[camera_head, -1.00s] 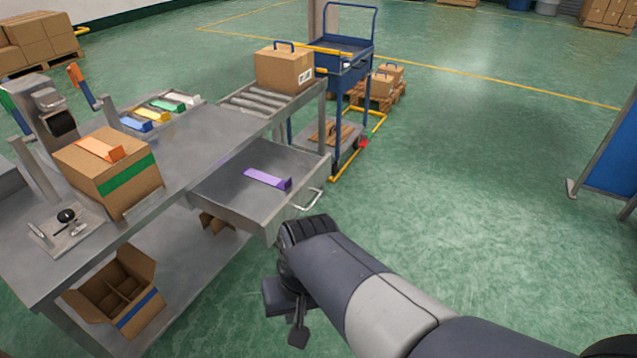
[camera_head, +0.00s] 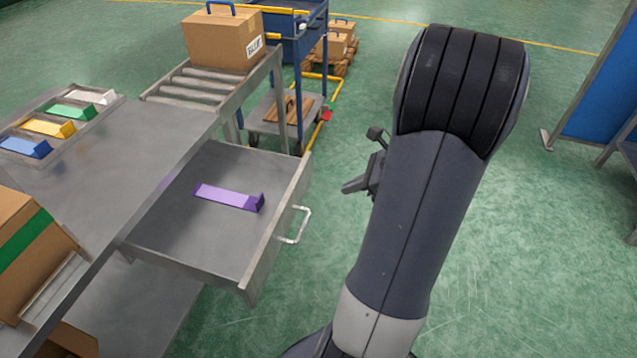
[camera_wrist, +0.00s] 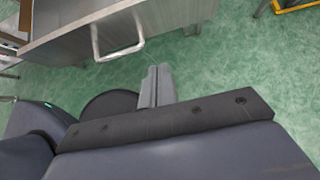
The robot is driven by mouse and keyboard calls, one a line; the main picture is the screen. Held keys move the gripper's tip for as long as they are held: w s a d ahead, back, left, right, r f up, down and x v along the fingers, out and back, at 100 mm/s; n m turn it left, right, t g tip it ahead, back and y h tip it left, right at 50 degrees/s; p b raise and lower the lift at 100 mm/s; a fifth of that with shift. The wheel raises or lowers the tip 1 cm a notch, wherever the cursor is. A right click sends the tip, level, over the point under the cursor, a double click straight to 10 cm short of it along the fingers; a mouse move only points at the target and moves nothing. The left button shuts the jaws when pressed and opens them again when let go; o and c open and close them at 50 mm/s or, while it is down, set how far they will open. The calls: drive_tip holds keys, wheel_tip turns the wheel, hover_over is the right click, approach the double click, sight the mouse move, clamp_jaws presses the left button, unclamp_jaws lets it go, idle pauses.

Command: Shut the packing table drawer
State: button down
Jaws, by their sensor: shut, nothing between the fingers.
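The packing table drawer (camera_head: 222,238) is pulled out from the grey packing table (camera_head: 115,165). A purple piece (camera_head: 228,197) lies inside it. The drawer's handle (camera_head: 297,225) is a pale bar on its front face, and it also shows in the wrist view (camera_wrist: 118,36). My gripper (camera_head: 350,187) is just right of the handle, apart from it, partly hidden behind my arm in the head view. In the wrist view my gripper's fingers (camera_wrist: 157,84) are together and empty, below and right of the handle.
A roller conveyor (camera_head: 205,88) with a cardboard box (camera_head: 222,38) stands behind the drawer. A blue cart (camera_head: 297,45) is beyond it. Coloured bins (camera_head: 48,127) sit on the table. The green floor right of the drawer is open, with a blue panel (camera_head: 600,90) farther right.

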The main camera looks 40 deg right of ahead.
sight(297, 200)
drive_tip(key=x, duration=0.4)
drive_tip(key=r+b+x, duration=0.1)
drive_tip(key=x, duration=0.3)
drive_tip(key=w+a+b+x, duration=0.1)
drive_tip(key=x, duration=0.2)
drive_tip(key=shift+w+a, duration=0.25)
drive_tip(key=shift+w, duration=0.05)
drive_tip(key=shift+w+a, duration=0.3)
drive_tip(key=shift+w, duration=0.05)
drive_tip(key=w+a+p, duration=0.2)
drive_tip(key=w+a, duration=0.4)
drive_tip(key=w, duration=0.2)
drive_tip(key=w+a+p, duration=0.2)
drive_tip(key=w+a, duration=0.4)
drive_tip(key=w, duration=0.2)
drive_tip(key=w+a+p, duration=0.2)
drive_tip(key=w+a, duration=0.4)
drive_tip(key=w, duration=0.2)
drive_tip(key=shift+a+r, duration=0.1)
drive_tip(key=shift+a, duration=0.25)
drive_tip(key=shift+w+a+p, duration=0.2)
drive_tip(key=shift+w+p, duration=0.05)
drive_tip(key=shift+p, duration=0.1)
drive_tip(key=shift+r, duration=0.15)
